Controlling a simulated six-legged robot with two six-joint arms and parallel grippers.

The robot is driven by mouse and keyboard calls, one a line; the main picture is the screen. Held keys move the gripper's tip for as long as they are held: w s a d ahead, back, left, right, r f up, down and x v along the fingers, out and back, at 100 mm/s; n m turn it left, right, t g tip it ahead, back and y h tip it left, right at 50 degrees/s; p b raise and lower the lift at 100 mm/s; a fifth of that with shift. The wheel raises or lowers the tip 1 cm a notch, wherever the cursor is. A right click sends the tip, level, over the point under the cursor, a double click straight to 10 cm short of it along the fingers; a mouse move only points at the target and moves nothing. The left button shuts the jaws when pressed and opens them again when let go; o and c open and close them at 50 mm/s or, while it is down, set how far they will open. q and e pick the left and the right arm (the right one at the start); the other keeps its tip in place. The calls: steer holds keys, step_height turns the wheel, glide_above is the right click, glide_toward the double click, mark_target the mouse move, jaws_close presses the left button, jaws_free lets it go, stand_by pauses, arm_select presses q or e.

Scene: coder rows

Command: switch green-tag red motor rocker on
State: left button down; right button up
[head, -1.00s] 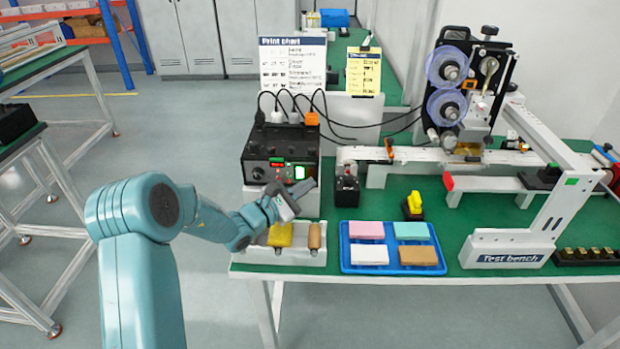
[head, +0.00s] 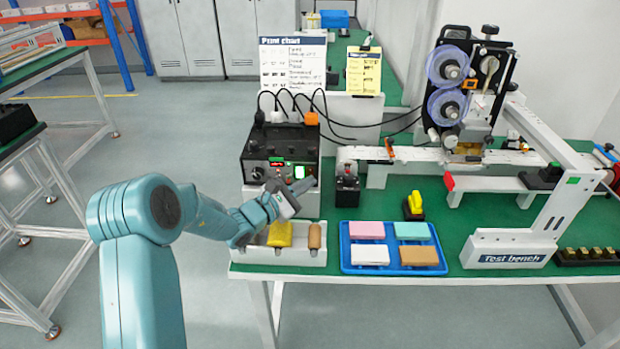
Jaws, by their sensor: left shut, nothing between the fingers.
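The black control box (head: 268,145) stands at the back left of the green bench. Its front has knobs, a small lit red-and-green patch (head: 277,161) and a bright green lit spot (head: 301,171). I cannot tell the motor rocker or its tag clearly; the lower front is partly covered by my gripper. My left gripper (head: 304,185) is shut and empty, its tips pointing right, just in front of the box's lower right front. I cannot tell if it touches the box. My right gripper is not in view.
A white tray (head: 258,256) with a yellow block and a brown roller lies below my gripper. A blue tray (head: 345,266) of coloured blocks is to its right. A black block (head: 347,191) stands beside the box. Cables rise from the box; the reel machine (head: 490,65) stands right.

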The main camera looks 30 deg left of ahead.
arm_select(q)
steer(key=shift+w+a, duration=0.1)
steer(key=shift+w, duration=0.15)
stand_by(0.3)
steer(key=shift+s, duration=0.15)
steer(key=shift+s+d+r+b, duration=0.1)
steer(key=shift+s+d+b, duration=0.35)
steer(key=shift+s, duration=0.1)
steer(key=s, duration=0.1)
steer(key=s+d, duration=0.1)
steer(key=s+d+b, duration=0.1)
steer(key=s, duration=0.1)
steer(key=shift+s+d+r, duration=0.1)
steer(key=shift+d+r, duration=0.15)
steer(key=shift+r, duration=0.1)
steer(key=shift+s, duration=0.1)
stand_by(0.6)
